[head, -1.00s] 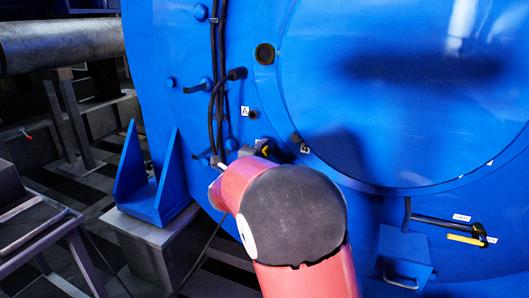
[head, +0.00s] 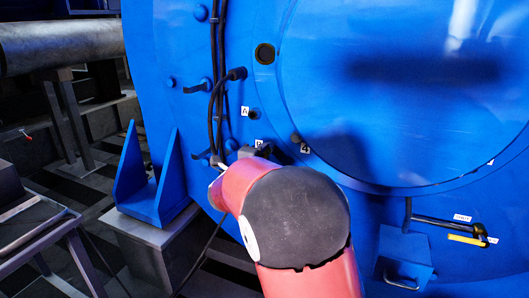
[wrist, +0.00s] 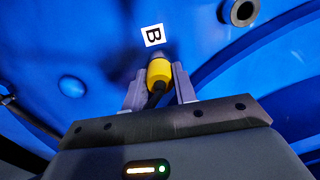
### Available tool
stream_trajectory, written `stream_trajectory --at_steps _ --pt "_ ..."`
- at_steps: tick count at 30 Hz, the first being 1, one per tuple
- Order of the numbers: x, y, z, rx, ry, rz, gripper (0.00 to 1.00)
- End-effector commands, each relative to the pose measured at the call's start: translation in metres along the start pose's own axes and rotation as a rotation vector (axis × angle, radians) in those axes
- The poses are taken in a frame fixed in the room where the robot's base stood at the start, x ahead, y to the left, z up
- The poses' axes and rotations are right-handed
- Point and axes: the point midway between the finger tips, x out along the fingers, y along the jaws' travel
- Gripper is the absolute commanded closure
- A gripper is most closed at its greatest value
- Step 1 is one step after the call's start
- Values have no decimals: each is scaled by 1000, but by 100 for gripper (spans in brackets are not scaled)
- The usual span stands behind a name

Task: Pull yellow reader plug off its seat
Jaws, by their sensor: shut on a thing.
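The yellow reader plug (wrist: 159,74) shows in the wrist view, just below a white label B (wrist: 152,35) on the blue machine face. A black cable runs from its near end. My gripper (wrist: 158,71) has one grey finger on each side of the plug and is shut on it. A grey-blue tip shows at the plug's far end; I cannot tell whether the plug is fully in its seat or partly off. In the head view my gripper (head: 262,151) is mostly behind my red arm, below label B (head: 258,143), and the plug is hidden.
An open grey socket ring (wrist: 240,12) is at the upper right of the wrist view. Black cables (head: 217,90) run down the machine face, left of my gripper. A blue bracket (head: 152,190) stands at the left. A yellow-marked handle (head: 466,239) is at the lower right.

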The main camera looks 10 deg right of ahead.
Motion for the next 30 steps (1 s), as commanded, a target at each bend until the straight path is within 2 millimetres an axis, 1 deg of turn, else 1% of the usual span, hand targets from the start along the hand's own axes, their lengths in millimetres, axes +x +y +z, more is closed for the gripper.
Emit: stream_trajectory --at_steps 30 --pt "-41 0 1 1 -2 1 100"
